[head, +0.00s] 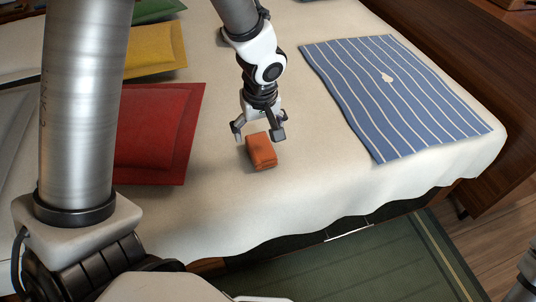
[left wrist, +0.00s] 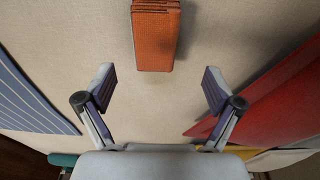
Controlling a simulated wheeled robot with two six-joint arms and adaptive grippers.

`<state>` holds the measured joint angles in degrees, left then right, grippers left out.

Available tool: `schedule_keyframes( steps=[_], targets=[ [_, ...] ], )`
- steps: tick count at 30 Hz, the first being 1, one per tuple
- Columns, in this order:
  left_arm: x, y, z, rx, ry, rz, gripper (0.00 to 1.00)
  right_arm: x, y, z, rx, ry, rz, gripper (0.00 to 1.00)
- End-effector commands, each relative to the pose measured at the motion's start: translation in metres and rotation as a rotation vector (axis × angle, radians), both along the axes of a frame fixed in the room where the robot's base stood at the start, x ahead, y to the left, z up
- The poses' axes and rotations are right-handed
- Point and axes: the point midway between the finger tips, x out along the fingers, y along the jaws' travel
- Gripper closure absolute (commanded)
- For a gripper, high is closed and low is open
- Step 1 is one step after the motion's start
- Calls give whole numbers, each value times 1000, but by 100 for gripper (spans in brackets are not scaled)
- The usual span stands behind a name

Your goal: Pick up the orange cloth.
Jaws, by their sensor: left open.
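The orange cloth (head: 262,152) is a small folded block lying on the cream-covered table. My left gripper (head: 259,131) is just above and behind it in the head view, with its jaws open and empty. In the left wrist view the cloth (left wrist: 156,38) shows at the top middle, its folded layers at the upper edge. It lies ahead of the two spread fingertips of the left gripper (left wrist: 160,88), lined up with the gap between them. My right gripper is not seen.
A blue striped cloth (head: 395,95) lies to the right on the table. Red (head: 155,135), yellow (head: 155,50) and green (head: 155,10) flat cushion-like pieces lie to the left. The table's front edge is near the orange cloth. Bare tablecloth surrounds it.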

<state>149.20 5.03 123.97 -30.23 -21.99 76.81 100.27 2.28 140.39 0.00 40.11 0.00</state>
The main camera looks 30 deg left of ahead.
Motion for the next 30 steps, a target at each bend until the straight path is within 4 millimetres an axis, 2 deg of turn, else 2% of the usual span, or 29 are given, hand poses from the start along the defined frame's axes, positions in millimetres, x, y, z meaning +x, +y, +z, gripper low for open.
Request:
schedule_keyframes(
  steps=[1, 8, 12, 15, 20, 21, 26, 30],
  targets=[
    [0, 1, -10, -1, 4, -1, 8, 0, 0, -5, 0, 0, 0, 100],
    [5, 1, -39, 0, 4, -1, 8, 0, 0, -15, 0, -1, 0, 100],
    [10, 1, -67, -1, 5, -1, 8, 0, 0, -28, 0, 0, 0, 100],
    [11, 3, -73, -2, 4, -1, 8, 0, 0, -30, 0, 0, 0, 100],
    [11, 3, -72, -2, 3, 0, 8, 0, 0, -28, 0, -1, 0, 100],
    [11, 3, -72, -2, 3, 0, 15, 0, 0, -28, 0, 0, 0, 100],
    [11, 3, -72, -1, 3, 0, 72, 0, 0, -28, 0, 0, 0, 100],
    [11, 3, -72, -2, 4, 0, 72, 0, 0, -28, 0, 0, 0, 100]
  ],
)
